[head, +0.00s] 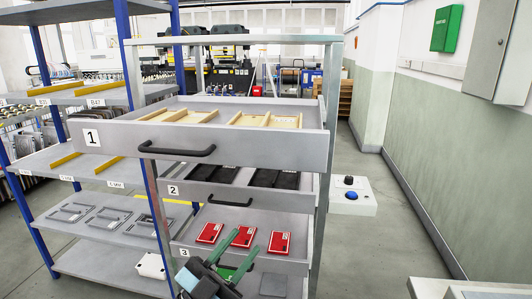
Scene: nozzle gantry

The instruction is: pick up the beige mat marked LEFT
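No mat with a readable LEFT mark shows in the head view. Beige pieces lie in the open top drawer, marked 1 (240,147): one at the left (180,115) and one at the right (266,119). They look like shallow frames or trays, and I cannot read any lettering on them. My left gripper (243,247) is low in the middle, in front of and over the open drawer marked 3 (190,250). Its two green fingers are apart with nothing seen between their tips. My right gripper is out of view.
Drawer 2 (205,190) holds black pieces. Black handles stick out in front. A blue-posted shelf (90,220) stands left, a button box (350,194) right.

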